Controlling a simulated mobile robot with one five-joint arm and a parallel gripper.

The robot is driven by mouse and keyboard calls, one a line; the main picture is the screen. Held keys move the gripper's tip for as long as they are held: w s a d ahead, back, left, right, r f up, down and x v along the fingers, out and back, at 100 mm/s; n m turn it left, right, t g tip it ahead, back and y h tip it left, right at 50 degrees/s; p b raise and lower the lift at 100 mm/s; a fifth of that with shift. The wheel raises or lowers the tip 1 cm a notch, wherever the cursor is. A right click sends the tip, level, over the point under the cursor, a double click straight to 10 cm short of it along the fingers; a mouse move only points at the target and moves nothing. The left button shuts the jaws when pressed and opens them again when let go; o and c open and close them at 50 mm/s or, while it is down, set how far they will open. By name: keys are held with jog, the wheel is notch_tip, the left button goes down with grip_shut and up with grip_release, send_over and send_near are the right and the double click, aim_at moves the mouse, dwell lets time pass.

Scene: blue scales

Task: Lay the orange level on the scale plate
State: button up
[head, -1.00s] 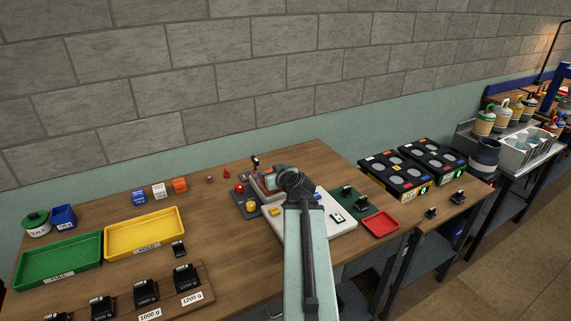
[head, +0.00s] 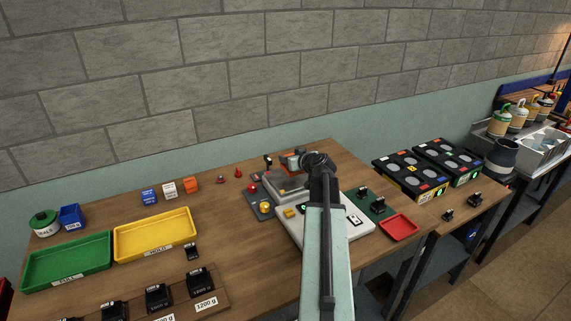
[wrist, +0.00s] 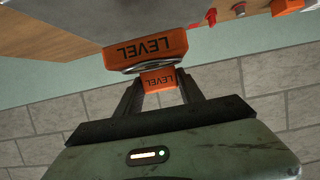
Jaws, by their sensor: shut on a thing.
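The orange level (wrist: 146,51) is between the fingers of my gripper (wrist: 158,82) in the wrist view. It has a large lettered part, a silvery rim and a smaller lettered part between the fingers. In the head view, my gripper (head: 298,162) and a bit of the orange level (head: 288,159) show at the back of the scale plate (head: 284,187). The level looks raised above the plate's far edge; the exact gap cannot be told. The pale scale body (head: 345,240) is partly hidden by my arm.
A grey panel with buttons (head: 255,200) stands left of the plate. A red tray (head: 399,226) and green board (head: 370,207) lie right. A wall stands behind the table.

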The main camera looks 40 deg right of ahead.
jog(key=shift+w+d+f, duration=0.2)
jog(key=shift+w+d, duration=0.25)
jog(key=shift+d, duration=0.1)
notch_tip(320, 180, down, 4)
jog(key=b, duration=0.4)
jog(key=shift+s+r, duration=0.15)
jog(key=shift+w+a+r, duration=0.2)
jog(key=shift+w+a, duration=0.05)
jog(key=shift+a, duration=0.05)
jog(key=shift+f, duration=0.1)
jog(key=o, duration=1.4)
